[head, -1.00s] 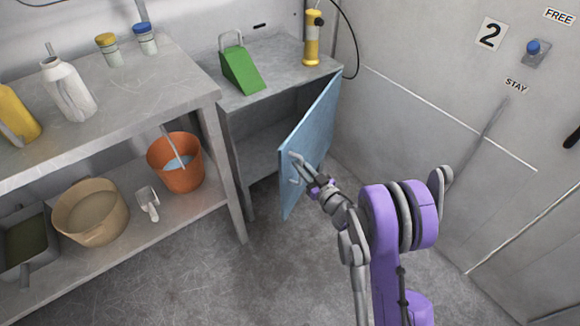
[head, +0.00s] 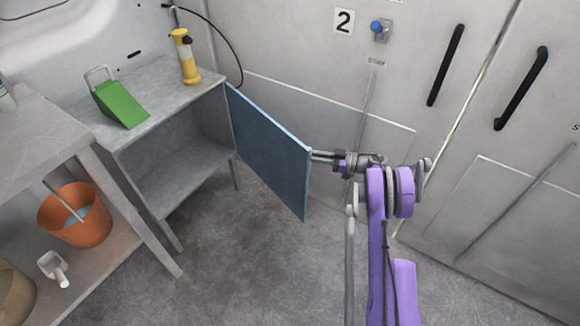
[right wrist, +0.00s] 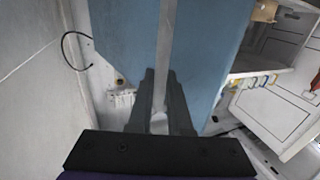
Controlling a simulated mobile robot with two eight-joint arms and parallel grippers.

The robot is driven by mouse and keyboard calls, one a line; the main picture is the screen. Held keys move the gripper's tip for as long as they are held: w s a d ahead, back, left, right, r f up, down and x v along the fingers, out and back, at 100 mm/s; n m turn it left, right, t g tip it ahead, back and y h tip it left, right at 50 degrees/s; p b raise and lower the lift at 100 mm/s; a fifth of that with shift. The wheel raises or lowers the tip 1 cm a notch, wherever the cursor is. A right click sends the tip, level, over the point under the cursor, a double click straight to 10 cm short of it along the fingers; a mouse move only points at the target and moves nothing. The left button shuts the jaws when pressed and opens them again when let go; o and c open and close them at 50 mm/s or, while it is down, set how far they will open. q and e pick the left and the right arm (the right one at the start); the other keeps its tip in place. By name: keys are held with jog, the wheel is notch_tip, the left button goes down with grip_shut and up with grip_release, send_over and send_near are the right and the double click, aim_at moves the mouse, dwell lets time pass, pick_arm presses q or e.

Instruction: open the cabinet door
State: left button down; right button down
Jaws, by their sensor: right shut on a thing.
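The cabinet (head: 165,150) is grey, with its blue door (head: 275,150) swung wide open to the right. The open interior shows a shelf (head: 185,175). My right gripper (head: 318,155) is at the free edge of the door in the head view; the handle is hidden there. In the right wrist view, the fingers of my right gripper (right wrist: 158,100) are closed around a grey upright bar (right wrist: 166,45), seemingly the door handle, with the blue door (right wrist: 208,45) behind it. My left gripper is in neither view now.
A green wedge (head: 122,104) and a yellow cylinder (head: 185,60) stand on the cabinet top. A grey table (head: 130,225) at left has an orange bucket (head: 75,222) and a white scoop (head: 53,267) on its lower shelf. The floor (head: 240,265) before the cabinet is clear.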

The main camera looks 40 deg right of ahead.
jog(key=d, duration=0.6)
jog(key=shift+w+d, duration=0.2)
jog(key=c, duration=0.8)
grip_release()
jog(key=shift+w, duration=0.1)
jog(key=shift+c, duration=0.2)
jog(key=p+v, duration=0.1)
jog(key=v, duration=1)
jog(key=shift+a+f, duration=0.1)
